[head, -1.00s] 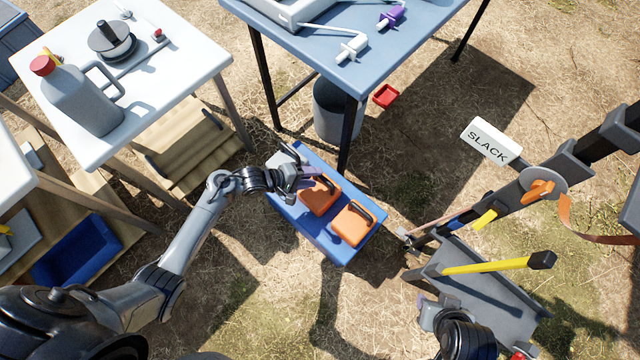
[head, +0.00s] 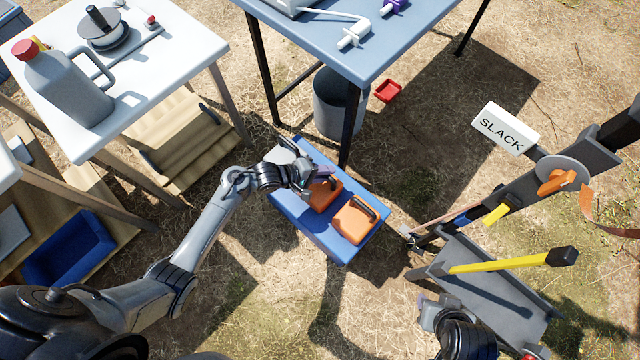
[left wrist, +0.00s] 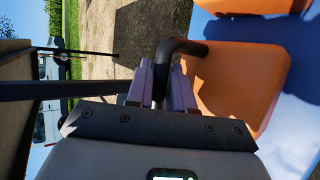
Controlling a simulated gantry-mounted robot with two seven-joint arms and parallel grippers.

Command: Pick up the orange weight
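Two orange weights with black handles sit on a blue platform (head: 312,232) in the head view. The nearer weight (head: 354,222) is in plain sight. The farther weight (head: 322,197) is partly hidden by my left gripper (head: 310,178). In the left wrist view, the black handle of the farther orange weight (left wrist: 235,85) passes between the pale fingers of my left gripper (left wrist: 162,88). The fingers are close on both sides of the handle, shut on it. The weight appears to rest on the platform. My right gripper (head: 430,312) shows only in part at the bottom; its fingers are unclear.
A blue-grey table (head: 340,30) stands behind the platform, its dark leg close to it. A grey bucket (head: 335,105) and a small red tray (head: 388,91) are on the ground. A white table (head: 160,85) is at left. A stand with a SLACK sign (head: 503,127) is at right.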

